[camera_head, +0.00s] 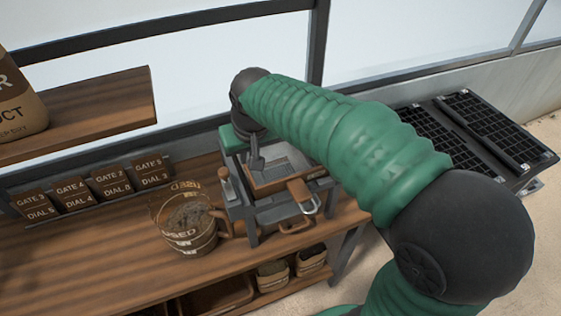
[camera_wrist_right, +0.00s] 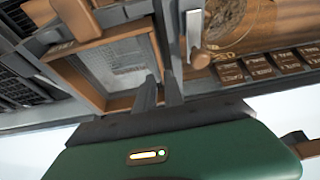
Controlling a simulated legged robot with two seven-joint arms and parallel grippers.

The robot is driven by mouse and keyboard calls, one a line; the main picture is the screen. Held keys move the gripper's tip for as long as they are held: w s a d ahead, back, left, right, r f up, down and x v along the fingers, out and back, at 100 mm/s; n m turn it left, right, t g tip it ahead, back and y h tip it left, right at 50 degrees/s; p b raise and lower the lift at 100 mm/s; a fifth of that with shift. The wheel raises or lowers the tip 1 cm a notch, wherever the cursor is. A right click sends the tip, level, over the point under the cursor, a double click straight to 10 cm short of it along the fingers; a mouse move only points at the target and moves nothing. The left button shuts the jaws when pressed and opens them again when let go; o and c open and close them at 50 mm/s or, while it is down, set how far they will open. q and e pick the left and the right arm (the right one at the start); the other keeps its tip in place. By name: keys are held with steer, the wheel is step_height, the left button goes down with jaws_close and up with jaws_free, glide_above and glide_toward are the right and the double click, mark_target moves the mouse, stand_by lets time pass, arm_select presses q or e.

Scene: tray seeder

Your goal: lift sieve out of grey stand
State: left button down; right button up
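The sieve (camera_head: 271,186) is a shallow wooden frame with a pale mesh and a wooden handle. It sits in the grey stand (camera_head: 252,239) on the bench; its frame and mesh also show in the right wrist view (camera_wrist_right: 91,84). My right gripper (camera_head: 257,165) reaches down from above at the sieve's left rim. In the right wrist view its two dark fingers (camera_wrist_right: 161,80) are close together, with a narrow gap at the wooden rim. I cannot tell whether they grip it. My left gripper is not in view.
A clear measuring jug (camera_head: 187,228) of brown material stands left of the stand. Small gate and dial cards (camera_head: 110,180) line the bench's back. A wooden shelf (camera_head: 90,110) is upper left. Black cell trays (camera_head: 480,125) lie at right. Bags (camera_head: 273,275) sit below.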

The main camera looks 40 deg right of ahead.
mark_target(246, 166)
steer(key=x, duration=0.2)
steer(key=shift+w+a+f, duration=0.1)
steer(key=shift+w+f, duration=0.05)
steer(key=shift+w, duration=0.2)
steer(key=x, duration=0.3)
steer(key=shift+s+f, duration=0.25)
steer(key=shift+w+f, duration=0.4)
steer(key=shift+w, duration=0.05)
steer(key=shift+s+r, duration=0.15)
jaws_close()
steer(key=shift+r, duration=0.15)
